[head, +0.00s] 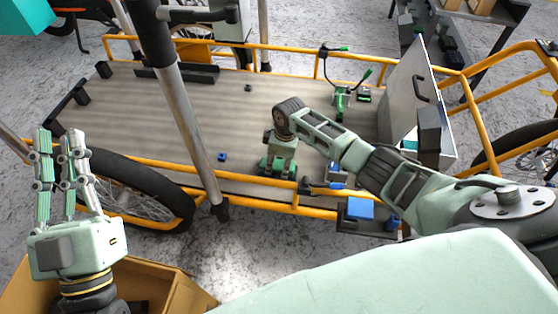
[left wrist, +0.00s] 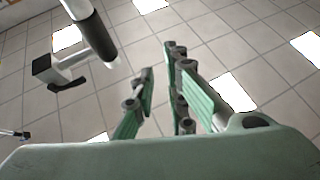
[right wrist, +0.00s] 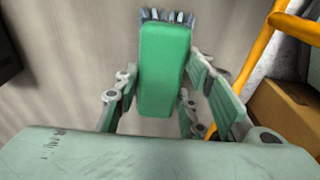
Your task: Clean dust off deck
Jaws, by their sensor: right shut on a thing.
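The deck (head: 150,110) of the cargo bike is a grey-brown wooden board inside a yellow frame. My right gripper (head: 278,168) is low over its near edge, right of the middle. In the right wrist view, my right gripper (right wrist: 158,105) is shut on a green brush (right wrist: 165,75) with grey bristles at its far end. I cannot tell whether the bristles touch the deck. A small blue piece (head: 222,157) and a small dark piece (head: 248,88) lie on the deck. My left gripper (head: 60,140) is open, empty and pointing up, left of the deck.
A silver box with an open lid (head: 405,85) stands at the deck's right end. A green clamp-like tool (head: 342,100) is near the far rail. A grey post (head: 190,110) crosses in front of the deck. A wheel (head: 125,185) and cardboard box (head: 180,295) are at the near left.

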